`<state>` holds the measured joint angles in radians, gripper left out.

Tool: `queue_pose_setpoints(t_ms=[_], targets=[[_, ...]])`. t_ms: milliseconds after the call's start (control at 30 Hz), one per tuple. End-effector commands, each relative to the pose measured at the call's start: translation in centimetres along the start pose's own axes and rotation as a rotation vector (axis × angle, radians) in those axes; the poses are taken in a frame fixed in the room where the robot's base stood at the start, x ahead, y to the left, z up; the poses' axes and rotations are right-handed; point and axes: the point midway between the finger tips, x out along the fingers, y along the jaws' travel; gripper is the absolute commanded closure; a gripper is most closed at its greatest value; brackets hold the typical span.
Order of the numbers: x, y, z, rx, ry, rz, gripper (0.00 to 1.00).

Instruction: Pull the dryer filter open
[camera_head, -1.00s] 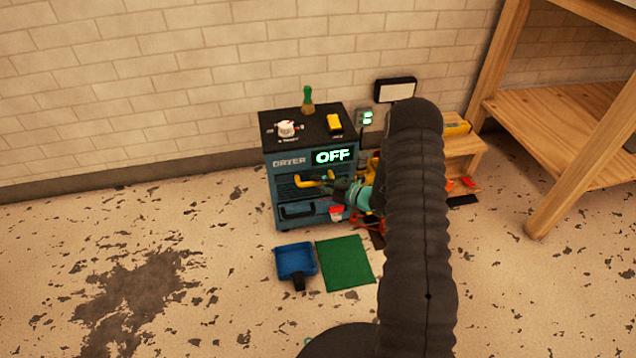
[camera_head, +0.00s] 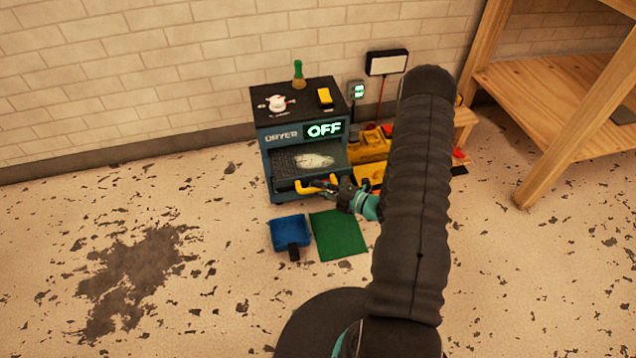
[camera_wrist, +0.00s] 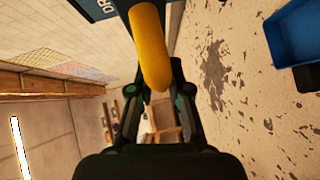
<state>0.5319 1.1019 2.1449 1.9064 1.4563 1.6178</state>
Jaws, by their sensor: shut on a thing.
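The dryer (camera_head: 262,140) is a dark teal cabinet against the wall, with a lit OFF display (camera_head: 325,130). Its filter drawer (camera_head: 284,160) stands pulled out at the front, and a pale grey patch lies on the dark mesh inside. The yellow filter handle (camera_head: 304,188) is on the drawer's front. My gripper (camera_head: 333,185) is shut on this handle from the right. In the wrist view the yellow handle (camera_wrist: 150,50) runs between the fingers of my gripper (camera_wrist: 158,95). My arm hides part of the floor at the right.
A blue dustpan (camera_head: 289,231) and a green mat (camera_head: 338,235) lie on the floor before the dryer. A yellow bin (camera_head: 368,148) stands to its right. A wooden shelf (camera_head: 545,105) stands at the far right. The floor at the left is clear.

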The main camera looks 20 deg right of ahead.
Motion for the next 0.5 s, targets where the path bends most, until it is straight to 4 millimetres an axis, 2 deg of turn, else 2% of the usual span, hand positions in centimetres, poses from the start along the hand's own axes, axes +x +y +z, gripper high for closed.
queue_pose_setpoints(t_ms=[100,133,200,500], targets=[[0.02,-0.05,0.08,0.0,-0.002,-0.001,1.0],[0.03,-0.04,0.08,0.0,-0.002,-0.001,0.75],[0.05,-0.03,0.07,0.0,-0.001,-0.001,0.58],[0.1,0.01,0.01,-0.001,0.001,-0.001,0.57]])
